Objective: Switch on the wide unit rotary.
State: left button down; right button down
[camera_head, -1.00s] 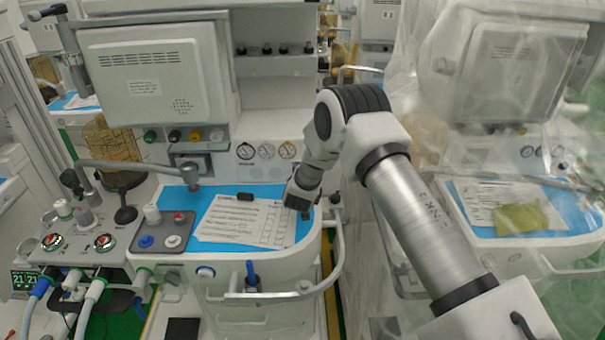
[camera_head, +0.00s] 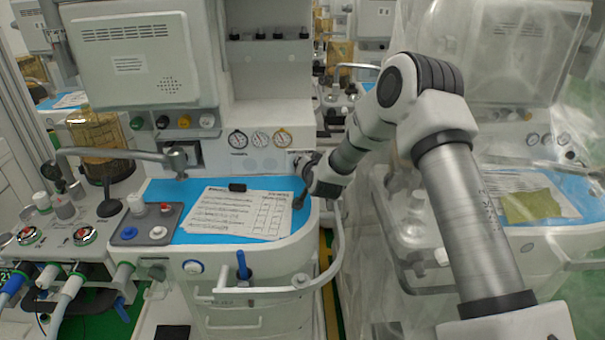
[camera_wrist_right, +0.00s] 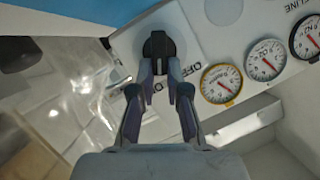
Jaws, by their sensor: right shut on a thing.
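The black rotary knob (camera_wrist_right: 158,46) sits on a white panel with printed lettering that includes "OFF" beside it, in the right wrist view. My right gripper (camera_wrist_right: 160,72) is shut on the knob, with a fingertip on each side of its raised grip. In the head view my right gripper (camera_head: 305,168) reaches the right end of the wide unit (camera_head: 270,118), beside its gauges, and the knob is hidden behind it. My left gripper is not in view.
Gauges (camera_head: 260,139) sit left of my right gripper. Papers (camera_head: 240,214) lie on the blue worktop below, with a curved rail (camera_head: 338,250) at its edge. A plastic-draped unit (camera_head: 520,215) stands close on the right.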

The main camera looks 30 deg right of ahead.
jog(key=shift+d+f+m+t+y+b, duration=0.15)
jog(key=shift+m+t+y+b, duration=0.15)
jog(key=shift+m+b, duration=0.45)
jog(key=c, duration=1.2)
grip_release()
jog(key=shift+o, duration=0.2)
jog(key=v, duration=0.7)
jog(key=shift+s, duration=0.3)
